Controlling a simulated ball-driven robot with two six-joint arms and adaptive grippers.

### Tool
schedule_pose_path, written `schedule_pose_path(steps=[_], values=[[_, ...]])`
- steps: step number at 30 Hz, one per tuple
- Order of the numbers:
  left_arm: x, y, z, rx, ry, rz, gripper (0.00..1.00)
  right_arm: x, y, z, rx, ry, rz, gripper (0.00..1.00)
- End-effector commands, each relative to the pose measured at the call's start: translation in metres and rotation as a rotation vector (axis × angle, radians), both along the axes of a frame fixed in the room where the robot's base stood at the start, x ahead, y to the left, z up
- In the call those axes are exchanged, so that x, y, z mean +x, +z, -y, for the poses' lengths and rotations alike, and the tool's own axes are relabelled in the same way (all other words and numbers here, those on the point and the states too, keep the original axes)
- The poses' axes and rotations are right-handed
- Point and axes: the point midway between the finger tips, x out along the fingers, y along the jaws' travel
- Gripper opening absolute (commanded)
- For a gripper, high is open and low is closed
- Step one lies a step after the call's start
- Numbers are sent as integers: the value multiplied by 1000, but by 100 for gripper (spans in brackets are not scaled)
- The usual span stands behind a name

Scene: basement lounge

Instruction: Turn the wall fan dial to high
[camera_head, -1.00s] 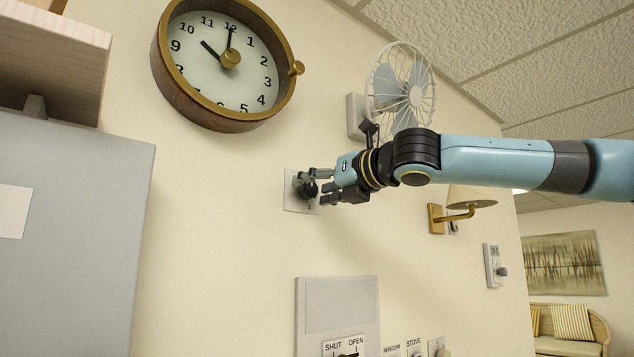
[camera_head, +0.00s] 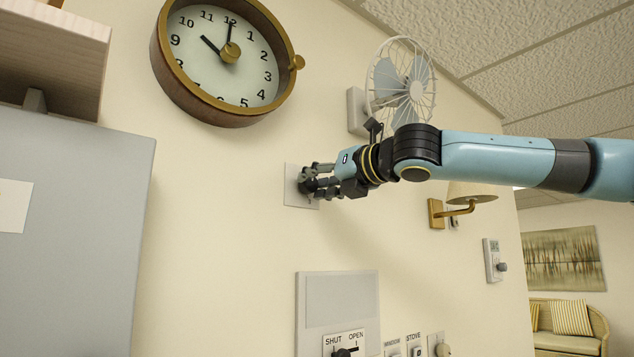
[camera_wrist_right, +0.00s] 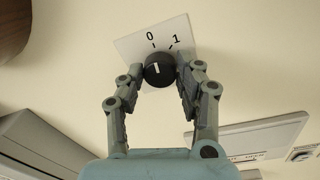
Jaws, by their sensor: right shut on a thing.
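The fan dial is a round black knob (camera_wrist_right: 158,69) on a square white plate (camera_wrist_right: 131,45), with the marks 0 and 1 visible at its top. The knob's white pointer line lies roughly toward the 0; any further marks are hidden by my fingers. In the head view the plate (camera_head: 291,190) is on the wall below the white wall fan (camera_head: 398,84). My right gripper (camera_head: 311,182) reaches it from the right and is shut on the knob, one finger on each side in the wrist view (camera_wrist_right: 160,84). My left gripper is out of view.
A round wall clock (camera_head: 227,62) hangs up and left of the dial. A brass wall lamp (camera_head: 458,209) and a thermostat (camera_head: 493,260) are to the right. A grey panel with a SHUT/OPEN switch (camera_head: 345,343) is below. A grey cabinet (camera_head: 70,230) stands left.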

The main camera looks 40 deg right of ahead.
Motion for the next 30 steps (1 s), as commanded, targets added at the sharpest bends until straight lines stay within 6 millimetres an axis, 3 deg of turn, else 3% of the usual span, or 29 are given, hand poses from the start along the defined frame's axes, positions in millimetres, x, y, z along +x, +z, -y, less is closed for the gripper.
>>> schedule_pose_path(steps=[30], values=[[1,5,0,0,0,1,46,0,-1,1,936,-1,106,3]])
